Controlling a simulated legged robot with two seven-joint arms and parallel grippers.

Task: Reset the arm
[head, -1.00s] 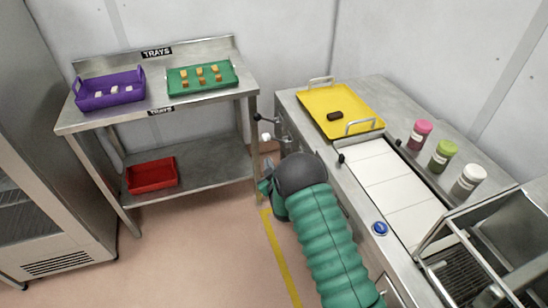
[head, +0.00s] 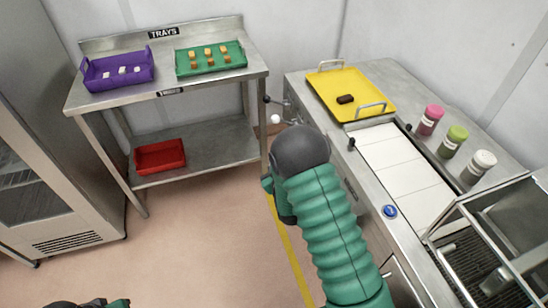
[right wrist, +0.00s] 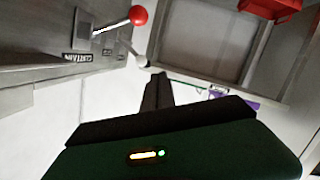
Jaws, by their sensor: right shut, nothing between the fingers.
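My right arm, in a ribbed green sleeve, reaches forward from the bottom of the head view, between the shelf table and the counter. Its dark rounded wrist hides the fingers there. In the right wrist view my right gripper (right wrist: 157,90) has its dark fingers together with nothing between them. A lever with a red ball (right wrist: 138,15) and a lever with a pale ball (right wrist: 140,60) stand past the fingers on a metal panel. A small black and green piece of my left arm shows at the bottom left edge of the head view; its fingers do not show.
The steel shelf table (head: 205,150) holds a purple tray (head: 90,77), a green tray (head: 190,69) and, below, a red tray (head: 158,168). The counter at right bears a yellow tray (head: 365,83) with a brown piece (head: 345,99), and jars. Floor is clear at left.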

